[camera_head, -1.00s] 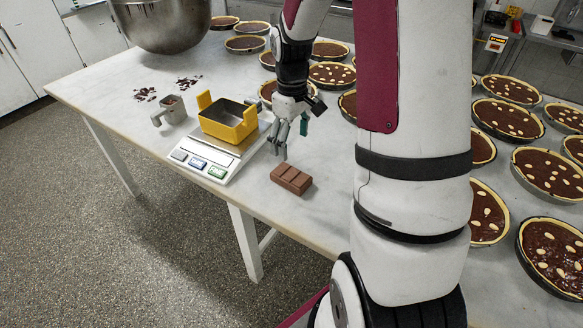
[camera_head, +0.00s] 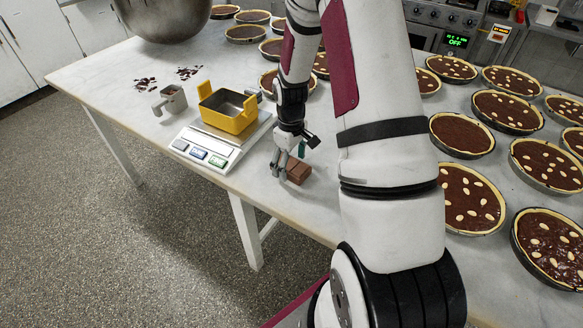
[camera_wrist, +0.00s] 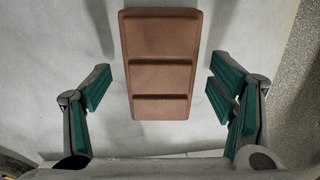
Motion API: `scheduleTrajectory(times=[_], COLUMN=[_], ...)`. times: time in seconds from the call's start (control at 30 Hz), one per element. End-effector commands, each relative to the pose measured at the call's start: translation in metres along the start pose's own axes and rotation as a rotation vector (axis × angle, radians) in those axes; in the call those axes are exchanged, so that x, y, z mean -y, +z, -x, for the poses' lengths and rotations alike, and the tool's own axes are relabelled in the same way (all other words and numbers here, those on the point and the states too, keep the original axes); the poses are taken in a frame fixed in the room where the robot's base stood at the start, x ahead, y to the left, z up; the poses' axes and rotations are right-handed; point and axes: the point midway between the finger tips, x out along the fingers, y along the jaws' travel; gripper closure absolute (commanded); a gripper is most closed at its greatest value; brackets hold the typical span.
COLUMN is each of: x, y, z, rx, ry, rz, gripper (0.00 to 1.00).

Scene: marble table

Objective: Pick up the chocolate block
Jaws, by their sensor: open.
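The chocolate block (camera_wrist: 160,72) is a brown bar with raised segments, lying flat on the marble table. In the wrist view it stands lengthwise at the upper middle, its near end reaching between my green-padded fingers with a gap on both sides. My gripper (camera_wrist: 160,95) is open and empty. In the head view the chocolate block (camera_head: 298,172) is partly hidden by my gripper (camera_head: 286,170), which points down right at its left side. I cannot tell the height of the fingertips above the table.
A scale (camera_head: 200,148) bearing a yellow container (camera_head: 232,120) stands left of my gripper. A grey cup (camera_head: 174,100), chocolate crumbs (camera_head: 190,72) and a large metal bowl (camera_head: 165,18) lie farther off. Several chocolate tarts (camera_head: 462,135) fill the right. The table's front edge (camera_head: 265,208) is close to the block.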

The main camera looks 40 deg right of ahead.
Motion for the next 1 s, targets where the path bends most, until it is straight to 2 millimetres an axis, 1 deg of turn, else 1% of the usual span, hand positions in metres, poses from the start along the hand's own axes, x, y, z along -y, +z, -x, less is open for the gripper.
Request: scheduleTrajectory(times=[0.1, 0.3, 0.33, 0.37, 0.4, 0.47, 0.5, 0.6, 0.87, 1.0], x=[0.0002, 0.0001, 0.0001, 0.0001, 0.0001, 0.0001, 0.0001, 0.0002, -0.0001, -0.0004], y=[-0.0002, -0.0005, -0.0005, -0.0005, -0.0004, -0.0004, -0.0004, -0.0004, -0.0005, -0.0009], z=[-0.0068, -0.0074, -0.0074, -0.0074, -0.0073, -0.0073, -0.0073, -0.0073, -0.0068, -0.0026], rx=[0.0, -0.001, -0.001, -0.001, -0.001, -0.001, -0.001, -0.001, -0.001, -0.002], ry=[0.0, 0.001, 0.001, 0.001, 0.001, 0.0, 0.0, 0.0, 0.001, 0.001], rz=[0.001, 0.0, 0.0, 0.0, 0.0, 0.0, 0.0, 0.0, 0.0, 0.0], gripper=[0.23, 0.23, 0.26, 0.32, 0.41, 0.55, 0.64, 0.83, 0.84, 0.84])
